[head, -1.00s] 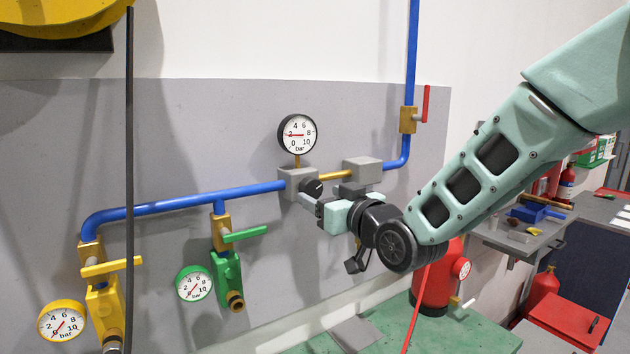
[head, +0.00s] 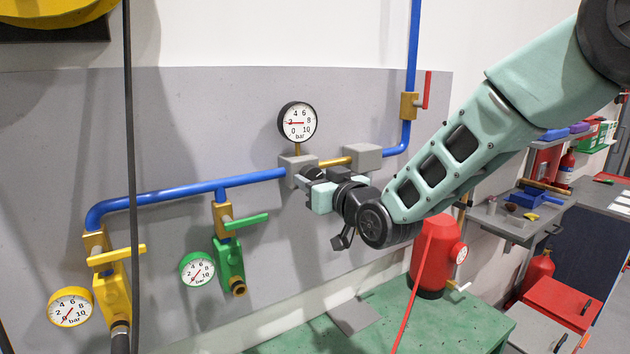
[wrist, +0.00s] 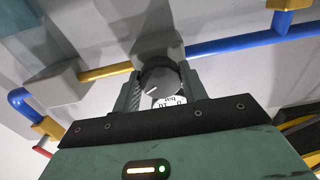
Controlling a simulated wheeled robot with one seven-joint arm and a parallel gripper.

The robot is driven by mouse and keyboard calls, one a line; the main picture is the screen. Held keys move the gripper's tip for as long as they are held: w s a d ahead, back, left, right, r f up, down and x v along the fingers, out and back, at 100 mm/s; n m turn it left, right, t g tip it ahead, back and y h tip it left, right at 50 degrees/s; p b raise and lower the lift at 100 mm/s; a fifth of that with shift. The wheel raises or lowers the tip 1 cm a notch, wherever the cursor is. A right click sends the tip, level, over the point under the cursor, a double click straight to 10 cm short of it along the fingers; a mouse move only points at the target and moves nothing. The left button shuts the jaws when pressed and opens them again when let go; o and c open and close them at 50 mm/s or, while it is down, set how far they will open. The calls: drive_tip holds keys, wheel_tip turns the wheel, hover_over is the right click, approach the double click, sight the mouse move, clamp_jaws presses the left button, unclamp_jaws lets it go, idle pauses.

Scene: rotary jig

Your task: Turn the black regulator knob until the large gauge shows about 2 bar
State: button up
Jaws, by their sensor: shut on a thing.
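The black regulator knob (wrist: 158,78) sits between the two fingers of my gripper (wrist: 161,90) in the wrist view. My gripper is shut on it, and its white pointer line shows. In the head view my gripper (head: 311,181) is at the front of the grey regulator block (head: 291,163) and mostly hides the knob. The large gauge (head: 297,122) stands above this block. Its red needle points left, at about the 2 mark. Part of the gauge face also shows upside down behind the knob in the wrist view (wrist: 168,101).
A blue pipe (head: 176,198) runs left to yellow (head: 112,295) and green (head: 228,262) valve fittings with small gauges. A grey box (head: 363,157) is right of the regulator. A black hose (head: 131,170) hangs at left. A red tank (head: 435,262) stands on the green bench (head: 400,325).

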drive_tip(key=shift+f+m+b, duration=0.15)
drive_tip(key=shift+m+b, duration=0.15)
drive_tip(key=shift+b, duration=0.45)
drive_tip(key=shift+m+b, duration=0.3)
drive_tip(key=shift+b, duration=0.05)
drive_tip(key=o, duration=1)
drive_tip(key=shift+c, duration=0.2)
drive_tip(key=shift+s, duration=0.1)
drive_tip(key=b+v, duration=0.7)
drive_tip(key=v, duration=1)
drive_tip(key=shift+b, duration=0.3)
drive_tip(key=shift+s+d, duration=0.1)
drive_tip(key=shift+d, duration=0.05)
